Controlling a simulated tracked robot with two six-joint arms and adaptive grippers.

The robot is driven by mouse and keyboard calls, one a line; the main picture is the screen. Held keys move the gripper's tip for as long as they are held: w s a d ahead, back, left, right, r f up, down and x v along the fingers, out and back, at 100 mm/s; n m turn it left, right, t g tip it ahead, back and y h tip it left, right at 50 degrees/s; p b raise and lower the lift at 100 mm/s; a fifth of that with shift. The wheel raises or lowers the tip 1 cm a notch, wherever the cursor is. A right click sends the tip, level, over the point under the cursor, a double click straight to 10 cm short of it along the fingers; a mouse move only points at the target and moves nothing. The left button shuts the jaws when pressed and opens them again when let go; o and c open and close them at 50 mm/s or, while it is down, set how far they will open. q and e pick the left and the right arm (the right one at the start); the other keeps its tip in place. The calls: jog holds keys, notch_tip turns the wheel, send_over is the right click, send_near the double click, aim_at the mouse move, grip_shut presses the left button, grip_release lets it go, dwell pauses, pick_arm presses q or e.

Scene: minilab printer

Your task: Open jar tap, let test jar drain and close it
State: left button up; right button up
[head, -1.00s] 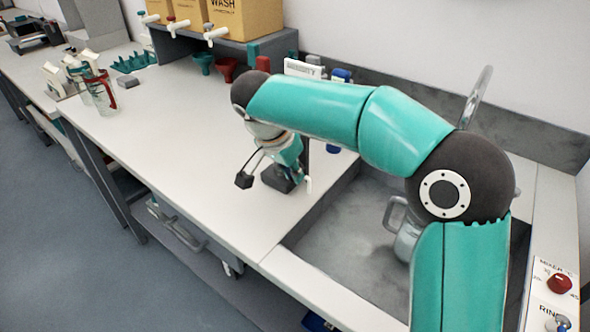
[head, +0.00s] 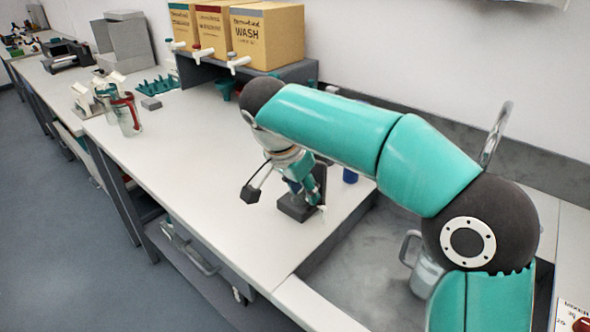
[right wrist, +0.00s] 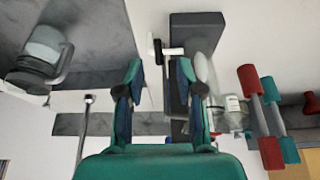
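My right gripper (head: 303,188) is at the dark stand (head: 297,208) by the sink's left edge. In the right wrist view the gripper (right wrist: 157,88) is open, its two teal-and-dark fingers apart with nothing clearly gripped between them. A small white tap-like piece with a dark end (right wrist: 166,48) lies just beyond the fingertips, beside the dark stand (right wrist: 200,24). A pale, clear rounded shape (right wrist: 205,70), possibly the test jar, shows partly behind the right finger. My arm hides most of the jar in the head view, so the tap's setting cannot be told. My left gripper is not in view.
A clear jug (head: 427,276) stands in the grey sink (head: 365,255). Wash boxes with white taps (head: 262,37) stand on a shelf at the back. The counter left of the stand is clear.

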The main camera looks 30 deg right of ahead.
jog(key=v, duration=0.7)
jog(key=shift+r, duration=0.15)
jog(key=shift+a, duration=0.1)
